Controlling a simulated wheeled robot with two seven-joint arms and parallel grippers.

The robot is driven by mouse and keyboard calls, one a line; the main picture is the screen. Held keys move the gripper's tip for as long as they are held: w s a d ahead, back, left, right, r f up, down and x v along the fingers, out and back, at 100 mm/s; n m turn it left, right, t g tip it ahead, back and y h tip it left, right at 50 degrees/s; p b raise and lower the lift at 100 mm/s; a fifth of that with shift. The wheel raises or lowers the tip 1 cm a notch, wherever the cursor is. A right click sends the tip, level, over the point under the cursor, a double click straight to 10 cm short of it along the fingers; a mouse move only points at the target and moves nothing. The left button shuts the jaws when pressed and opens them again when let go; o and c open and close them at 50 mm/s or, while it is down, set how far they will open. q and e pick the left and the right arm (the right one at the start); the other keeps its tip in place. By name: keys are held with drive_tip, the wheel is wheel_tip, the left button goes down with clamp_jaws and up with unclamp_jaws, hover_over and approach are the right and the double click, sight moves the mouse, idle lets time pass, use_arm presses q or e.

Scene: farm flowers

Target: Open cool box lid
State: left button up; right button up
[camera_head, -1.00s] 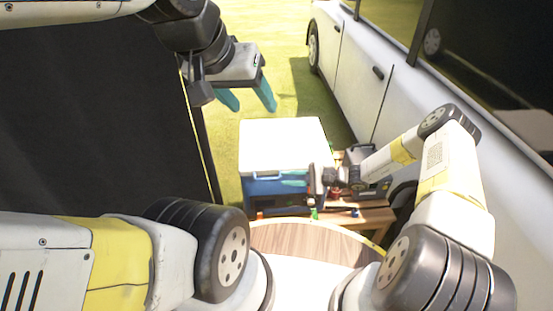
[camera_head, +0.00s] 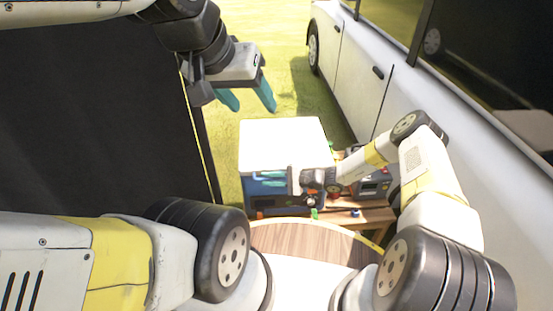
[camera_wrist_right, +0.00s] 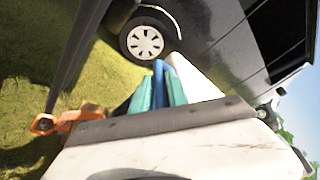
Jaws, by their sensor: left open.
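The cool box (camera_head: 262,189) has a blue body and a flat white lid (camera_head: 283,143), which lies closed on top. My right gripper (camera_head: 268,179) is at the front of the box, just below the lid's front edge, with its teal fingers pointing left. In the right wrist view the teal fingers (camera_wrist_right: 158,92) are close together, with a blue strip between or behind them. Whether they hold anything is unclear. My left gripper (camera_head: 247,98) is open and empty, high above the grass, behind and left of the box.
The box stands by a wooden bench (camera_head: 374,216), with a dark grey device (camera_head: 372,186) to its right. A round wooden table (camera_head: 305,243) is in front. A white van (camera_head: 375,75) stands close on the right, a black panel (camera_head: 90,125) on the left.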

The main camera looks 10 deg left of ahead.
clamp_jaws()
idle(1.1)
